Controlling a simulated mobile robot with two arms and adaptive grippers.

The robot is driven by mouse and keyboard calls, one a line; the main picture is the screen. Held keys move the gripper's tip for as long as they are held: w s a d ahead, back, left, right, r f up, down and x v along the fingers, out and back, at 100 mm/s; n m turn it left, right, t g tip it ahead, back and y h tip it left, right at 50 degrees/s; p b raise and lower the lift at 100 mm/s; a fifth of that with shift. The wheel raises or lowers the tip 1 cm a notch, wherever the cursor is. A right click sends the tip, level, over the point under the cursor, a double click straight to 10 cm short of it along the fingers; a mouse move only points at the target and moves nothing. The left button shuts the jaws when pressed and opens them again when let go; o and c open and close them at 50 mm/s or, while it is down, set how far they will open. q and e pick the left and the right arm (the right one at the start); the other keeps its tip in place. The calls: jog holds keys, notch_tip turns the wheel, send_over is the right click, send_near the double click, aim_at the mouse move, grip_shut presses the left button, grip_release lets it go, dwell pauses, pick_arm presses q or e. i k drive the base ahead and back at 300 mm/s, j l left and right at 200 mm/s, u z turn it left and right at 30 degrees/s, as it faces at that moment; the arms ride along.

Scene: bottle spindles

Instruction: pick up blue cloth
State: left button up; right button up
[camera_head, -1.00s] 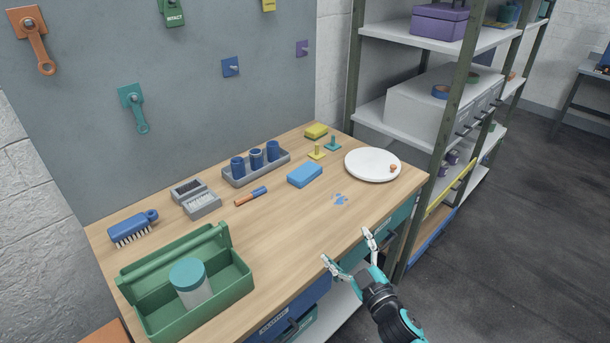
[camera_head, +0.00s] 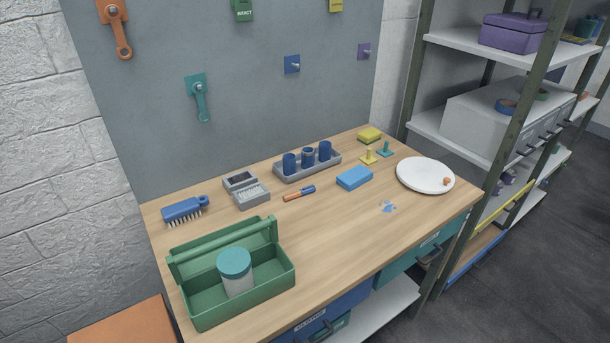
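A flat blue block-shaped item (camera_head: 354,178), which looks like the folded blue cloth, lies on the wooden workbench (camera_head: 330,235), right of the middle. Nothing covers it. A small light-blue spill or stain (camera_head: 388,206) is on the bench just to the front right of it. Neither of my grippers is in view now.
Behind the cloth is a grey tray (camera_head: 283,178) with blue cylinders. An open green box (camera_head: 202,309) holds a teal-lidded jar (camera_head: 235,272). The bench's front middle is clear.

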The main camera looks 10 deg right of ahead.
aim_at(355, 178)
jog(key=l+u, duration=0.35)
jog(key=i+l+u, duration=0.1)
jog(key=l+u, duration=0.15)
jog(key=u, duration=0.15)
jog(key=l+u, duration=0.35)
